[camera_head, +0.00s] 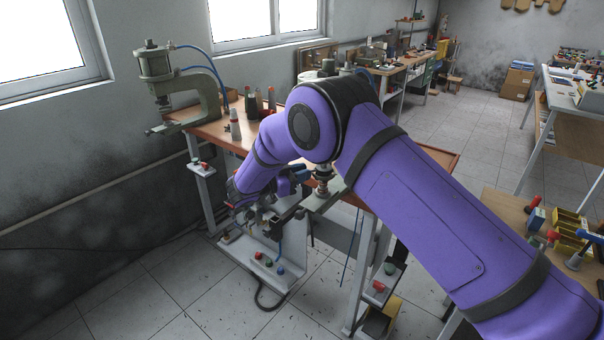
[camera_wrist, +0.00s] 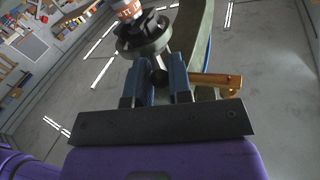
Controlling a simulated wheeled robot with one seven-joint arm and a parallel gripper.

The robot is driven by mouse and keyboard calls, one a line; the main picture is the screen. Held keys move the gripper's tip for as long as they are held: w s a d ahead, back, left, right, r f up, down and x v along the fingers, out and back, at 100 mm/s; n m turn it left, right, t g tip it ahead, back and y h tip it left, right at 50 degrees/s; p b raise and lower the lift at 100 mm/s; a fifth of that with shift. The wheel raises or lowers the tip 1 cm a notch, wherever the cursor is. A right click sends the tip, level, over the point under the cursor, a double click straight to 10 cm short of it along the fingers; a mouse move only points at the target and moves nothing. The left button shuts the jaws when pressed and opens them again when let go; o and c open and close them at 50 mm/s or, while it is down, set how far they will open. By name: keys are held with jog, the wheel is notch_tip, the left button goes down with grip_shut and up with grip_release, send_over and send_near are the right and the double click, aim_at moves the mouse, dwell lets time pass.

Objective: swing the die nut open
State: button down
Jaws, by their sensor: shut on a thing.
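In the wrist view, the blue fingers of my gripper (camera_wrist: 161,78) stand on either side of a small dark ball knob (camera_wrist: 158,75) and are closed on it. Just beyond the knob is a round grey, flanged part with a dark top (camera_wrist: 145,38), which looks like the die nut. A cylinder with an orange and white label (camera_wrist: 127,8) sits in line with it at the top edge. In the head view, my purple arm covers much of the press; a metal part (camera_head: 322,180) shows beside my wrist. The fingertips there are small and partly hidden.
A similar grey-green press (camera_head: 185,85) stands at the left end of the bench (camera_head: 212,128). Bottles (camera_head: 235,125) stand on the bench near it. A low panel with coloured buttons (camera_head: 265,262) is under my wrist. Open tiled floor lies at the lower left.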

jog(key=shift+w+r+g, duration=0.15)
jog(key=shift+w+g, duration=0.05)
jog(key=shift+g, duration=0.1)
jog(key=c, duration=1)
grip_release()
jog(key=shift+c, duration=0.2)
jog(key=v, duration=1)
jog(key=shift+a+f, duration=0.25)
jog(key=shift+a, duration=0.15)
jog(key=shift+s, duration=0.15)
